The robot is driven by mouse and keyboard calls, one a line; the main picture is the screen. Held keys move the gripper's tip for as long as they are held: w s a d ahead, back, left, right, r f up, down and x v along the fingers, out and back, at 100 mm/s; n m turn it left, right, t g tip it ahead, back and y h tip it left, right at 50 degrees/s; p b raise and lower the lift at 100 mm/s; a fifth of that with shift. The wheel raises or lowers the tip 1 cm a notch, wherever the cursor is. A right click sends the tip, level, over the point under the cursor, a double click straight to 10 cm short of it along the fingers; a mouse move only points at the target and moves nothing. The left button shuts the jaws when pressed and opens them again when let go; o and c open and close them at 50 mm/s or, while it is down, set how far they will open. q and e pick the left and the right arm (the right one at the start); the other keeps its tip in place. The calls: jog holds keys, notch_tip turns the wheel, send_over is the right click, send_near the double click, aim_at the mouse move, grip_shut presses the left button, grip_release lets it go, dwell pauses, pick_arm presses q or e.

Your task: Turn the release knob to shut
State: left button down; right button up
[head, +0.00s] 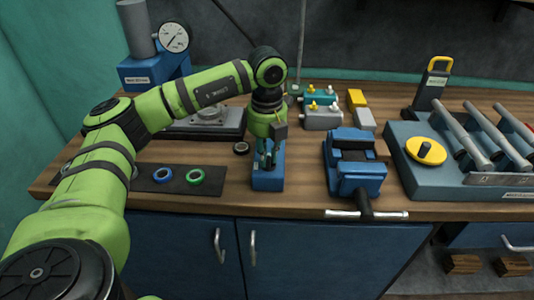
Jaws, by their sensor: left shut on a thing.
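My left arm reaches in from the left, and my left gripper (267,158) points straight down over a small blue block (268,181) near the front edge of the bench. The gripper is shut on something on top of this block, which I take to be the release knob. The fingers hide the knob almost fully, so its turn position cannot be told. My right gripper is not in the view.
A blue vise (355,170) stands right of the block, its handle over the front edge. A dark mat (177,180) with rings lies left. Valve blocks (321,118) and a gauge unit (150,70) stand behind.

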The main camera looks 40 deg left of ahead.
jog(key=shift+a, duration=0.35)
pick_arm(q)
jog(key=c, duration=1.2)
grip_release()
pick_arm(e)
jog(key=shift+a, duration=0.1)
pick_arm(q)
jog(key=shift+r, duration=0.35)
notch_tip(320, 180, up, 11)
jog(key=shift+r, duration=0.2)
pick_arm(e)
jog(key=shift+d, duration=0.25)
pick_arm(q)
jog(key=shift+s+f, duration=0.1)
